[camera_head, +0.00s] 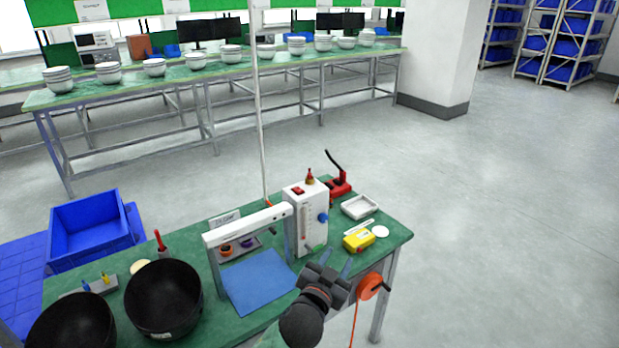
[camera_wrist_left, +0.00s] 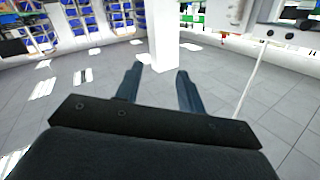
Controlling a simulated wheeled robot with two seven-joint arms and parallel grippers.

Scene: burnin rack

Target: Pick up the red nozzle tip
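I cannot tell for sure which thing is the red nozzle tip. A small upright red piece (camera_head: 160,241) stands at the back left of the green workbench, behind the black bowls. My right gripper is not in view.
Two black bowls (camera_head: 163,300) fill the bench's left side. A white frame (camera_head: 248,226) arches over the blue mat (camera_head: 259,283). A yellow box (camera_head: 358,241), a white tray (camera_head: 359,206) and an orange reel (camera_head: 370,286) are at the right. A thin pole rises behind the bench.

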